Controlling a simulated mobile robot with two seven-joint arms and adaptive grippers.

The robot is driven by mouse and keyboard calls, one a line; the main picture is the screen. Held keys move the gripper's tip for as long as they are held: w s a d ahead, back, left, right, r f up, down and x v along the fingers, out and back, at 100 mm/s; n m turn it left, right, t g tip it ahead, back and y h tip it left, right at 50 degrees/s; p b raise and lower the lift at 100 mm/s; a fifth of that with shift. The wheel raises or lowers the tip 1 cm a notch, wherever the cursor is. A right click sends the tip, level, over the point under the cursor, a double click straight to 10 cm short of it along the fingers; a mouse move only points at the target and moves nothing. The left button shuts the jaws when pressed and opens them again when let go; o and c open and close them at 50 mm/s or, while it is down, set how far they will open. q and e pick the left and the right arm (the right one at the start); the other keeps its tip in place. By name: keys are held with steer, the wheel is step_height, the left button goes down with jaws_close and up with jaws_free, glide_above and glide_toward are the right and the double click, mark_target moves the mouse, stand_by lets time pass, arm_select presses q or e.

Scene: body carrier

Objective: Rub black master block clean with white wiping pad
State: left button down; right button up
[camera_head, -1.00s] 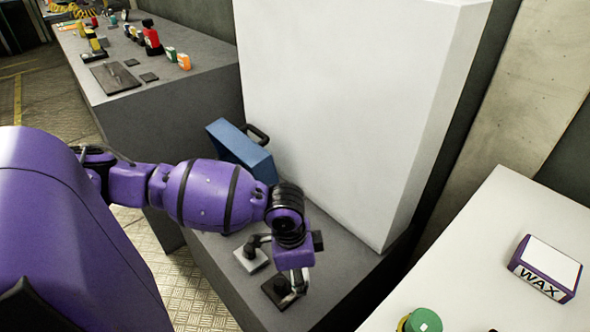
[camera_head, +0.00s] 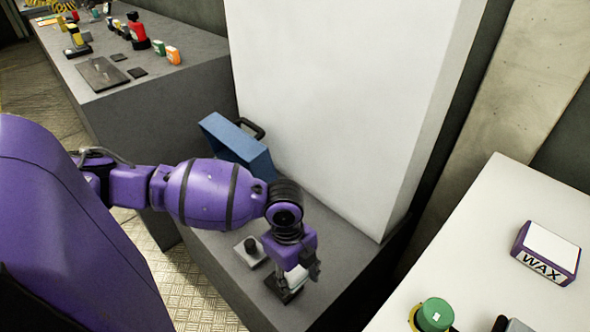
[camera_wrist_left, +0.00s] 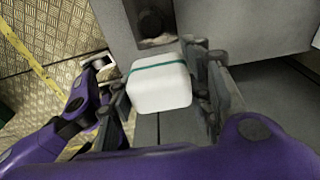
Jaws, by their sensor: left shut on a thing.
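My left gripper (camera_head: 297,277) is low over the grey bench and shut on the white wiping pad. In the left wrist view the white pad (camera_wrist_left: 160,92), with a teal band, sits between the fingers of my left gripper (camera_wrist_left: 163,98). The black master block (camera_head: 283,291) lies on the bench under the gripper, partly hidden by it. Whether the pad touches the block I cannot tell. A grey block with a dark knob (camera_head: 250,253) lies just left of it.
A blue open box (camera_head: 236,145) stands behind on the bench (camera_head: 215,258), against a tall white panel (camera_head: 345,90). A white table at right carries a WAX box (camera_head: 546,253) and a green-topped item (camera_head: 435,315). Small items crowd the far grey bench.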

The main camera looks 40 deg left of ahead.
arm_select(q)
steer(key=shift+r+p, duration=0.1)
steer(key=shift+p, duration=0.35)
step_height(320, 180, down, 6)
steer(key=shift+b, duration=0.95)
steer(key=shift+f, duration=0.6)
steer(key=shift+w+r, duration=0.15)
steer(key=shift+w, duration=0.45)
